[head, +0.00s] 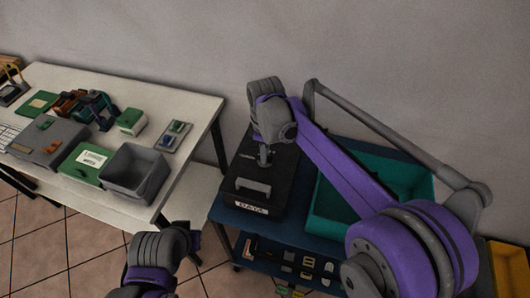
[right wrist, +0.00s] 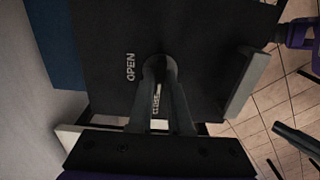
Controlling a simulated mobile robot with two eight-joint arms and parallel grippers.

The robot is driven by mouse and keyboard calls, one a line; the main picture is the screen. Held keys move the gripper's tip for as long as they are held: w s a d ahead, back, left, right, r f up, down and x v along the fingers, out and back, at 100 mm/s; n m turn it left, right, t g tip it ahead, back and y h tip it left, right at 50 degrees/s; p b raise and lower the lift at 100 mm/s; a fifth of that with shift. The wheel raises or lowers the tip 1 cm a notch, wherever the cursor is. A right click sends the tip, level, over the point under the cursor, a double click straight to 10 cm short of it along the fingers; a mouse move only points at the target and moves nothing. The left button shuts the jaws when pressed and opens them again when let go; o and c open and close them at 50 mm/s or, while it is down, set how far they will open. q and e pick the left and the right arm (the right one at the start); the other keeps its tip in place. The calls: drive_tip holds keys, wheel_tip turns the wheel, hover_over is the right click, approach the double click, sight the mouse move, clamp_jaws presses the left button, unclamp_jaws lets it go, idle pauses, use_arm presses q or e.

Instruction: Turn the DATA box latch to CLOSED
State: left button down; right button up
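The black DATA box (head: 239,197) lies on the blue cart, its white DATA label (head: 251,209) at the near edge and a grey handle (head: 253,186) on top. My right gripper (head: 265,160) points down over the box's far half. In the right wrist view its fingers (right wrist: 160,80) come together around a small dark latch (right wrist: 157,66), which they mostly hide. The word OPEN (right wrist: 130,67) is beside the latch, and CLOSED (right wrist: 157,100) partly shows between the fingers. My left gripper (head: 190,238) is low near the table's front corner, its fingers unclear.
A teal bin (head: 325,208) stands right of the box on the cart (head: 290,262), close under my right arm. Small parts lie on the shelf below. The white table (head: 195,110) at left carries a grey bin (head: 136,172) and green boxes. A yellow bin (head: 508,268) is at far right.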

drive_tip(key=o, duration=0.4)
drive_tip(key=shift+c, duration=0.2)
use_arm(q)
drive_tip(key=shift+w+r+p, duration=0.1)
drive_tip(key=shift+r+p, duration=0.25)
drive_tip(key=shift+r, duration=0.1)
use_arm(e)
wheel_tip(320, 180, up, 11)
drive_tip(key=shift+s+f, duration=0.1)
drive_tip(key=shift+f, duration=0.1)
